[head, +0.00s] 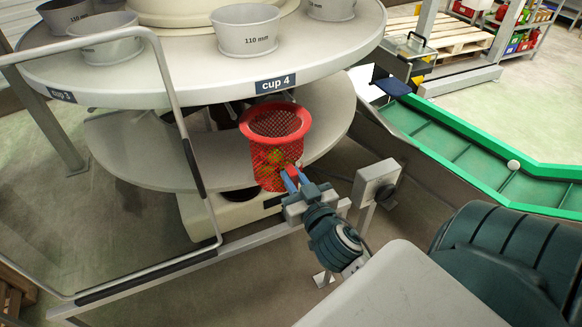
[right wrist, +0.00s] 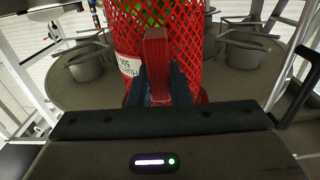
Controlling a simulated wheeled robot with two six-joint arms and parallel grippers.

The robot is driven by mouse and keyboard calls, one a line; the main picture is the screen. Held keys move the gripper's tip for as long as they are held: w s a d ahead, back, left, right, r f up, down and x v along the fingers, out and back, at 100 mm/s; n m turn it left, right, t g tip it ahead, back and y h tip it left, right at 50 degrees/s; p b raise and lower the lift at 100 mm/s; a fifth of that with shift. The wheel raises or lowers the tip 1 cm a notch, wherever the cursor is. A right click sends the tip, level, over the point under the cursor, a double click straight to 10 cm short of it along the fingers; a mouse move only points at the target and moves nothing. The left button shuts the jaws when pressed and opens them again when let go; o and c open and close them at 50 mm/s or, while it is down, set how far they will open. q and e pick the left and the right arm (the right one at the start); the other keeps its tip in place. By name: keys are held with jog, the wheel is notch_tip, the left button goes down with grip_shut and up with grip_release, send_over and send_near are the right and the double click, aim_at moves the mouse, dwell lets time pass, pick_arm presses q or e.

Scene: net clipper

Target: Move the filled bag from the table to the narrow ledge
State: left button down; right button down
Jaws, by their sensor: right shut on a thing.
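The filled bag is a red net bag (head: 275,148) with a wide open red rim at its top. It stands upright in the head view, in front of the round machine below the cup 4 label. Orange and green contents show through its mesh low down. My right gripper (head: 292,181) is at the bag's lower near side, shut on it. In the right wrist view the bag (right wrist: 183,25) is close ahead, with a white label and green contents. A red piece sits between the dark fingers (right wrist: 158,85). My left gripper is out of view. I cannot tell which surface is the narrow ledge.
A round table (head: 190,78) with grey cups (head: 246,32) overhangs a lower round shelf (head: 135,150). A metal frame (head: 167,75) stands at the left. A grey post box (head: 377,183) is right of my gripper. A green-edged conveyor (head: 470,160) runs at the right.

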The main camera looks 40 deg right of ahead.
jog(key=shift+b+v, duration=0.8)
jog(key=shift+v, duration=1.35)
jog(key=shift+s+a, duration=0.15)
jog(key=shift+s, duration=0.5)
